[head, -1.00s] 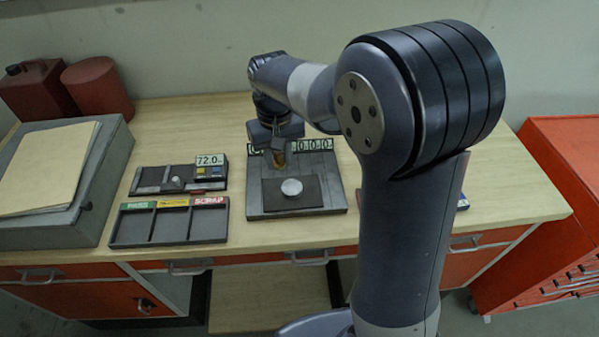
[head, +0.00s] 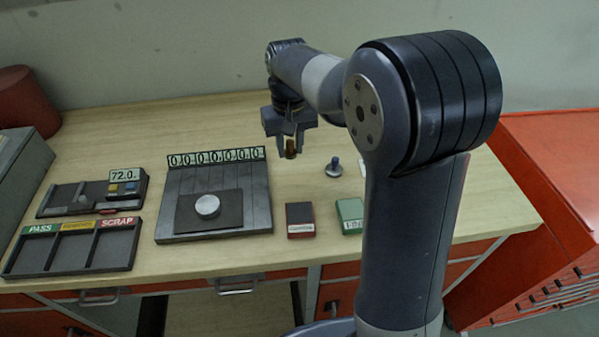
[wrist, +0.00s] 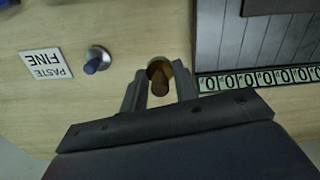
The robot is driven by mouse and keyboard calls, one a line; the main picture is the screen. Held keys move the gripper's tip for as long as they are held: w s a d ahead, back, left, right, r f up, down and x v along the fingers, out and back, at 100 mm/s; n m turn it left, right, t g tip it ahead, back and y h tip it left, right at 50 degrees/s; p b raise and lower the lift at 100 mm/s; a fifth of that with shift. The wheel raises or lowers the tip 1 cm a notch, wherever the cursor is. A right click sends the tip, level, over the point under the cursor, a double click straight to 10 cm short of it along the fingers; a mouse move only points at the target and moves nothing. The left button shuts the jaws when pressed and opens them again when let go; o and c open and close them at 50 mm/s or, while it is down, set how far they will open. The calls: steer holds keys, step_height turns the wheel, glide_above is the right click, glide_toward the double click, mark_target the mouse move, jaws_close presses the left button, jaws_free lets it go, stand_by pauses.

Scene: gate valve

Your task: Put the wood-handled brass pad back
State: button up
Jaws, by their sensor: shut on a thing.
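The wood-handled brass pad (head: 291,148) is between the fingers of my gripper (head: 289,152). In the wrist view its brown wooden handle (wrist: 160,86) points toward the camera, with a brass rim around it. My gripper (wrist: 159,92) is shut on it. The pad is over the bare bench, right of the numbered plate. I cannot tell whether its underside touches the bench. A steel pad with a blue handle (head: 333,167) stands upright to its right and also shows in the wrist view (wrist: 96,61).
A grooved plate (head: 172,225) with a row of zeros at its back holds a metal disc (head: 207,206). A red tin (head: 300,220) and a green tin (head: 349,215) stand in front of my gripper. A FINE PASTE label (wrist: 47,66) lies beyond the blue-handled pad. A sorting tray (head: 70,267) is at left.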

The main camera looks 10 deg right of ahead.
mark_target(290, 141)
step_height(290, 141, down, 8)
steer(key=shift+p, duration=0.4)
steer(key=shift+f, duration=0.1)
steer(key=o, duration=0.9)
steer(key=shift+o, duration=0.2)
step_height(290, 141, up, 12)
steer(key=shift+r+b, duration=0.1)
steer(key=shift+b, duration=0.25)
